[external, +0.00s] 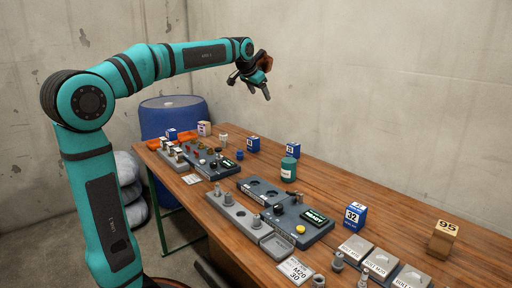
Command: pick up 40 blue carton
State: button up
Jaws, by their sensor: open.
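My gripper (259,92) is open and empty, held high above the far part of the wooden table, with its fingers pointing down. Several small blue-and-white cartons stand on the table. One blue carton (253,144) stands near the table's middle, and another blue carton (292,149) stands to its right behind a teal bottle. A third blue carton (171,134) is at the far left end. The number 40 is not readable on any of these. The nearer blue carton (355,215) reads 32. My gripper is well above all of them and touches none.
The wooden table (385,200) holds grey fixture blocks (245,212) along its front edge. The teal bottle (289,168) stands upright mid-table. A brown 95 carton (443,238) is at the right. Orange trays (187,136) lie far left. The back strip of table right of the bottle is clear.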

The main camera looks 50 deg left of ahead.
jog(key=w+a+f+g, duration=0.4)
jog(key=w+a+f, duration=0.2)
jog(key=w+a, duration=0.4)
jog(key=g+h, duration=0.2)
jog(key=g, duration=0.1)
send_over(253, 138)
notch_tip(253, 138, down, 8)
jog(key=f, duration=1.2)
jog(key=shift+w+a+f, duration=0.15)
jog(key=shift+w+a, duration=0.05)
jog(key=shift+a, duration=0.15)
jog(key=shift+d+f, duration=0.2)
jog(key=shift+f, duration=2.5)
jog(key=shift+c, duration=0.2)
jog(key=c, duration=1)
